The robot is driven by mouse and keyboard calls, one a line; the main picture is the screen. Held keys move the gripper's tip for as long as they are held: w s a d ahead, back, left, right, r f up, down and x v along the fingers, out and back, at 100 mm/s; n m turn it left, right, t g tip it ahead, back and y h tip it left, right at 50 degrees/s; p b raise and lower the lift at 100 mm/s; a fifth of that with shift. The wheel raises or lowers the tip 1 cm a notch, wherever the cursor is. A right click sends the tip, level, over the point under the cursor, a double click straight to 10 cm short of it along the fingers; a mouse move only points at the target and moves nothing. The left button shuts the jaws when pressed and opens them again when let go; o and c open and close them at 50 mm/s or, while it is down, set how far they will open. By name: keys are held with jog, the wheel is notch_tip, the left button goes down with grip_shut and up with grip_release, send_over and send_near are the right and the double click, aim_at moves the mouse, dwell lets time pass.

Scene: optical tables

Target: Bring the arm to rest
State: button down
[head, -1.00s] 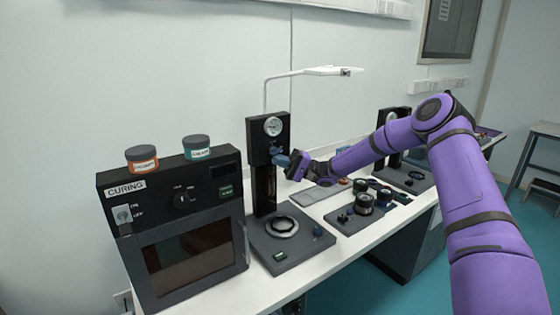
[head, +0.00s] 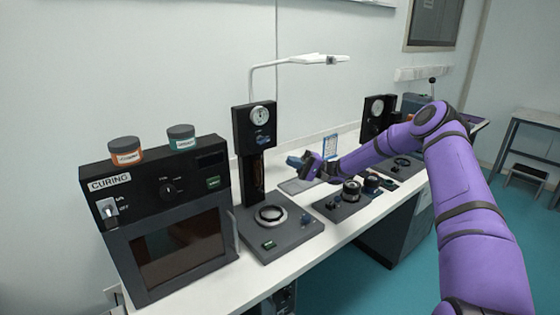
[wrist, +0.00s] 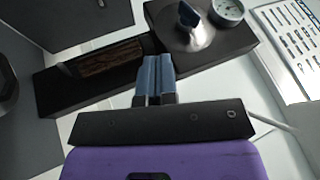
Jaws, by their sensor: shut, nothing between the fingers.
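My purple arm reaches in from the right in the head view, bent at the elbow above the bench. My gripper (head: 297,161) points left toward the black press with a dial gauge (head: 255,130), with a gap between them. In the wrist view my gripper's blue fingers (wrist: 155,75) are together with nothing between them.
The curing oven (head: 160,225) stands at the left with two jars on top. A dark tray of parts (head: 340,208) is below my forearm, and a second gauge stand (head: 375,112) is behind it. The white bench (head: 290,265) has a bare strip along its front.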

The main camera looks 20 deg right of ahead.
jog(key=shift+v, duration=0.75)
jog(key=shift+r, duration=0.1)
